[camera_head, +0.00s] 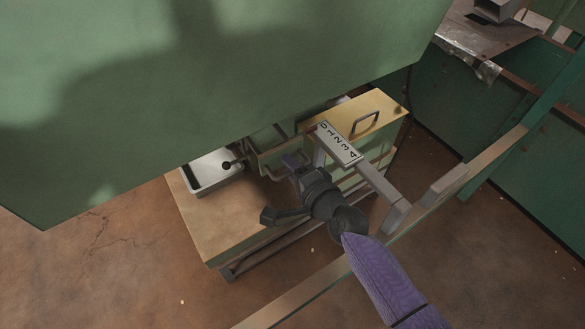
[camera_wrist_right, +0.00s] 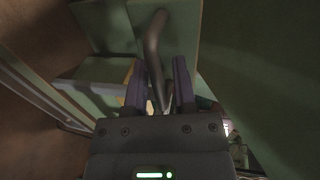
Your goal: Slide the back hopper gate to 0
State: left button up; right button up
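My right gripper (camera_head: 290,162) comes in from the lower right, with its fingers at the front of the green hopper (camera_head: 275,140). In the right wrist view my right gripper (camera_wrist_right: 160,90) is open, and a dark bent bar handle (camera_wrist_right: 153,45) runs between its two purple fingers, with a gap visible beside it. The handle appears to belong to a green gate plate (camera_wrist_right: 115,25). In the head view a light scale plate (camera_head: 340,145) numbered 0 to 4 stands beside the hopper; I cannot tell the gate's setting. My left gripper is out of view.
A metal tray (camera_head: 205,188) sits on the tan-topped cabinet (camera_head: 222,235). A large green panel (camera_head: 200,80) covers the upper view and hides part of the hopper. A rail (camera_head: 300,292) crosses in front. A metal table (camera_head: 475,45) stands at upper right.

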jog(key=shift+o, duration=0.6)
jog(key=shift+s, duration=0.1)
jog(key=shift+s+d+r+p, duration=0.2)
jog(key=shift+s+d+p, duration=0.05)
jog(key=shift+s+p, duration=0.05)
jog(key=p+v, duration=0.3)
jog(key=v, duration=0.6)
jog(key=shift+f, duration=0.1)
